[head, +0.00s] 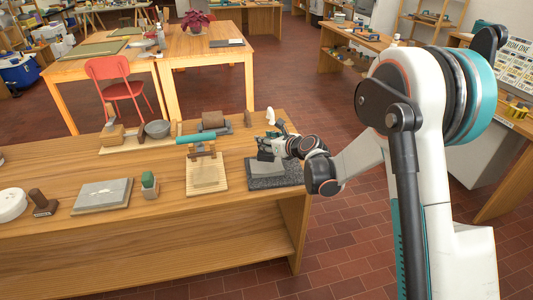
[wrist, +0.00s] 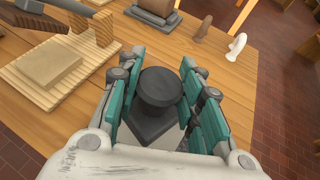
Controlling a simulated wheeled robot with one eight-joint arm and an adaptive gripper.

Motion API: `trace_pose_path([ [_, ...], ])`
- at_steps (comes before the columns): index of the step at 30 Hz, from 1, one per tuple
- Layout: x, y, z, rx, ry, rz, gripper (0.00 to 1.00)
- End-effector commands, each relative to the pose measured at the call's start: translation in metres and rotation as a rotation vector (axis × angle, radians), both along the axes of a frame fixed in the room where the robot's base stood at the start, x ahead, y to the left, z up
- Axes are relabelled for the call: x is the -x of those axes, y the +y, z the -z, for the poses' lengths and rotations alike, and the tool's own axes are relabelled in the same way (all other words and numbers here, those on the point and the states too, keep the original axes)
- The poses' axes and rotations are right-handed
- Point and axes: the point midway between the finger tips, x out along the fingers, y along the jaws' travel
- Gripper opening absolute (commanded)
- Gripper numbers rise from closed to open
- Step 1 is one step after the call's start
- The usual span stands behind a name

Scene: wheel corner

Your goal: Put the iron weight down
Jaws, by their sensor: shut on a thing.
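The iron weight (wrist: 160,88) is dark grey, with a round knob on top and a wider square part below, seen from above in the wrist view. My gripper (wrist: 158,100) is shut on it, with teal-padded fingers on both sides. In the head view my gripper (head: 270,146) is at the right end of the workbench, over a dark speckled slab (head: 290,178). The weight's underside is hidden, so I cannot tell whether it touches the slab.
A slatted board (head: 208,186) with a pale block lies left of the slab. A wooden roller piece (head: 213,120) stands behind. A white figure (wrist: 237,46) and a brown one (wrist: 203,28) stand near the bench's back edge. Bare wood separates these things.

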Motion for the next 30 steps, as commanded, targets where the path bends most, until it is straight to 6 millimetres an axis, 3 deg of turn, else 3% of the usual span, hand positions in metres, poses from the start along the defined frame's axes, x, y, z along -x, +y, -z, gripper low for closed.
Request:
trace_pose_path([
  [5, 0.000, 0.000, 0.010, -0.001, 0.000, 0.000, 0.00],
  [12, -0.001, 0.000, 0.041, -0.001, 0.000, 0.001, 0.00],
  [25, 0.000, 0.000, 0.046, -0.001, 0.000, 0.000, 0.00],
  [26, 0.000, 0.000, 0.046, 0.000, 0.000, 0.000, 0.40],
  [28, 0.000, 0.000, 0.046, 0.000, 0.000, 0.000, 0.56],
  [30, 0.000, 0.000, 0.046, 0.000, 0.000, 0.000, 0.56],
])
